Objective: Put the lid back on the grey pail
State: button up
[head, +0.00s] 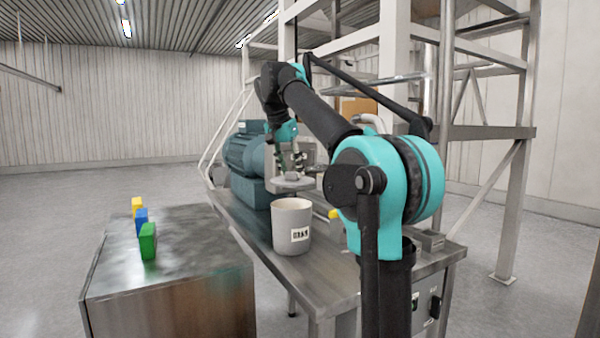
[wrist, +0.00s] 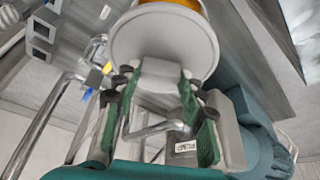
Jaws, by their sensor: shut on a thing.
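The grey pail (head: 291,240) stands upright and open on the metal bench, with a white label on its front. My gripper (head: 292,170) is above and slightly behind the pail in the head view. It is shut on the knob of the round grey lid (head: 293,184), which hangs roughly level, apart from the pail's rim. In the wrist view the lid (wrist: 150,45) shows as a pale disc, with its block-shaped knob (wrist: 160,73) between the green finger pads of my gripper (wrist: 155,90). The pail cannot be made out clearly in the wrist view.
A teal motor (head: 248,155) sits on the bench (head: 335,285) behind and left of the pail. A yellow item (head: 334,214) lies right of the pail. A separate metal cabinet (head: 180,285) at left carries green (head: 148,241), blue and yellow blocks. A metal frame rises behind.

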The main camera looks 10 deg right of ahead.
aim_at(288, 180)
jog(key=shift+w+f, duration=0.2)
jog(key=shift+f, duration=2.9)
jog(key=shift+f, duration=0.2)
jog(key=o, duration=1.2)
jog(key=shift+o, duration=0.5)
jog(key=o, duration=0.4)
jog(key=shift+r, duration=0.1)
jog(key=shift+r, duration=3.45)
